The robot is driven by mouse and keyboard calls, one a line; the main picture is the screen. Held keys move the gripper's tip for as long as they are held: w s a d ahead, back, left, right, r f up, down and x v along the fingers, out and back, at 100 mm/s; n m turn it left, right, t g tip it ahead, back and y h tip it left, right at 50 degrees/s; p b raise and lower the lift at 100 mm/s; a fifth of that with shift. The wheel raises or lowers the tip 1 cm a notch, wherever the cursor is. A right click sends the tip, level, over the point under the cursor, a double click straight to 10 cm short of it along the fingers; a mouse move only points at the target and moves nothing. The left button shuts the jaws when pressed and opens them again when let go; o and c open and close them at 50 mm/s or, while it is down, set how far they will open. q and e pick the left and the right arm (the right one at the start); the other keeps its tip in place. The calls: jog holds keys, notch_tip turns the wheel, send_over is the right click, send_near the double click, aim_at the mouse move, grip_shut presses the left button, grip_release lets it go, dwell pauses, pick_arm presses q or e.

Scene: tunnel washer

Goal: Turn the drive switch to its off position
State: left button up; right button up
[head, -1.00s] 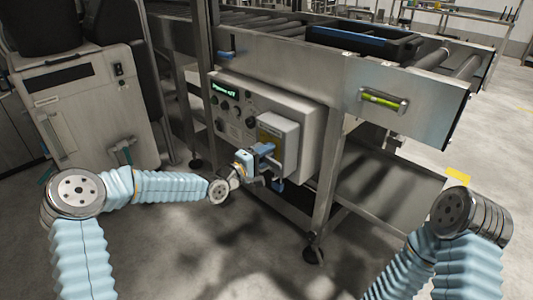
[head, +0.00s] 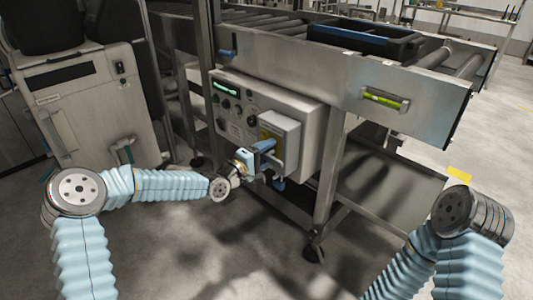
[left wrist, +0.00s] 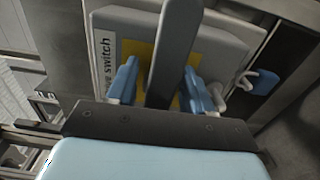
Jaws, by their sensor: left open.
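The drive switch is a grey box (head: 291,132) on the right part of the control panel under the conveyor. In the left wrist view its face (left wrist: 230,47) bears a label ending in "switch" and a yellow plate. A dark grey lever (left wrist: 175,45) stands out across the yellow plate. My left gripper (head: 270,166) is at the front of the switch box. In the left wrist view its blue fingers (left wrist: 159,86) are open on either side of the lever, with gaps showing. The lever's lower end is hidden by my gripper's palm. My right gripper is out of view.
The control panel (head: 235,130) has several knobs and a lit green display. A conveyor frame (head: 300,62) with rollers juts out above it. A frame leg (head: 327,185) stands right of the panel. A grey cabinet (head: 85,105) stands at the left. Floor in front is clear.

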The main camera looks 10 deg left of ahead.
pick_arm(q)
jog(key=v, duration=1.4)
jog(key=shift+w, duration=0.1)
